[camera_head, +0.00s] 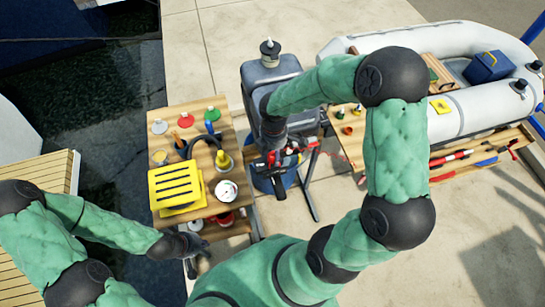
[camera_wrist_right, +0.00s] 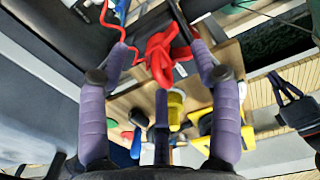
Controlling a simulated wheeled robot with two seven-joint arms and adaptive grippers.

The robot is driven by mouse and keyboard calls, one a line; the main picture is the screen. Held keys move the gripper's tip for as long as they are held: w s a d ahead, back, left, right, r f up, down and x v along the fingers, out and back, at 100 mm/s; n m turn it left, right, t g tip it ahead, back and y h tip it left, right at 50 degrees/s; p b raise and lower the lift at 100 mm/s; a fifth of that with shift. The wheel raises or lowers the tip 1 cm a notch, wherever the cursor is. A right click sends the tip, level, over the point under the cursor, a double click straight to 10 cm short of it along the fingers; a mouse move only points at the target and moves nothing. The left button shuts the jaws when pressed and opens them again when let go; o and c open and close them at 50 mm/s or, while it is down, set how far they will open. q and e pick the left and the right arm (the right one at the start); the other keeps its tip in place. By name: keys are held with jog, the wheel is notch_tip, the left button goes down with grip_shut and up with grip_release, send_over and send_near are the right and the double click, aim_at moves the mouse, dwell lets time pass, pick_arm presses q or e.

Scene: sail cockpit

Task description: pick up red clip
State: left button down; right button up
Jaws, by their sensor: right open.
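A red clip (camera_wrist_right: 160,55) shows in the right wrist view, with a thin red cord (camera_wrist_right: 108,18) beside it. My right gripper (camera_wrist_right: 163,75) has its purple-padded fingers spread open, with the red clip between and beyond their tips; I cannot tell if they touch it. In the head view red parts (camera_head: 288,160) show at my right gripper (camera_head: 278,163), above a blue bucket, partly hidden by the gripper. My left gripper (camera_head: 195,243) is low at the left, beside the wooden table, and its fingers are too small to read.
A wooden table (camera_head: 203,165) holds a yellow slotted block (camera_head: 174,187), a white gauge (camera_head: 226,191) and coloured discs. A grey outboard motor (camera_head: 268,80) stands behind the right gripper. An inflatable boat (camera_head: 430,50) lies at right. Open concrete (camera_head: 230,20) is at the back.

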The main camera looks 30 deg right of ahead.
aim_at(272, 156)
jog(key=f, duration=0.3)
jog(key=shift+w+a+f+b, duration=0.1)
jog(key=shift+a+f+b, duration=0.15)
jog(key=shift+b, duration=0.15)
jog(key=c, duration=1.1)
jog(key=shift+r, duration=0.1)
